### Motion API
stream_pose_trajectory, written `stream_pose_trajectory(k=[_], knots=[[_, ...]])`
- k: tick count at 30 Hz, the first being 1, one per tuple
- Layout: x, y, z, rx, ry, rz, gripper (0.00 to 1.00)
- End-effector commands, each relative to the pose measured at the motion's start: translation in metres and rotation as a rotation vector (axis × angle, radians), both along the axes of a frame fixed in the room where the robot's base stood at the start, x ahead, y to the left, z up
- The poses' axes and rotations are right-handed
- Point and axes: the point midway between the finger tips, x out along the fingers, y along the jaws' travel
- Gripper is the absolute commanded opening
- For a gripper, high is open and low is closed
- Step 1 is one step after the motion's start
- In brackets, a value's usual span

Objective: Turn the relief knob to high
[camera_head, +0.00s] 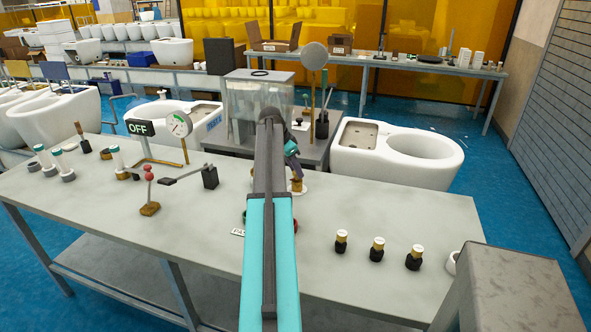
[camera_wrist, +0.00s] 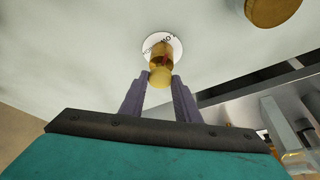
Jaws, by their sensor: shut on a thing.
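The relief knob (camera_wrist: 159,62) is a small brass cylinder with a red mark, standing on a round white dial (camera_wrist: 172,43) with dark lettering too small to read surely. My gripper (camera_wrist: 160,82) has its two purple-grey fingers closed on the knob's sides in the wrist view. In the head view the brass knob (camera_head: 297,185) shows on the bench just right of my arm, under my gripper (camera_head: 295,172). My arm hides part of the surroundings. I cannot tell which marking the knob points at.
The grey bench (camera_head: 390,215) carries an OFF sign (camera_head: 140,128), a pressure gauge (camera_head: 179,124), a lever block (camera_head: 209,177) and a red-balled stick (camera_head: 149,190). Three black-and-brass fittings (camera_head: 377,249) stand at right. Another brass part (camera_wrist: 272,8) is near the knob.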

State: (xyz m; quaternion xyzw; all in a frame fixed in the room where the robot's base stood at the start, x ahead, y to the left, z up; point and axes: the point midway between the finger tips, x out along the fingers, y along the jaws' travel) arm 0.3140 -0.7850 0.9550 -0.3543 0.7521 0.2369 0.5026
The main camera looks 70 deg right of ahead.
Motion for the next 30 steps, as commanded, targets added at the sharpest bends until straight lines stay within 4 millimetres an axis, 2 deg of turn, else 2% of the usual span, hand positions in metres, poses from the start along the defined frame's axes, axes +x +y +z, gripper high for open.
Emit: stream_pose_trajectory(k=[11, 30], knots=[[-0.0023, 0.0026, -0.0003, -0.001, 0.0, 0.204, 0.07], [-0.0055, 0.0028, 0.0008, 0.0, 0.0, 0.729, 0.07]])
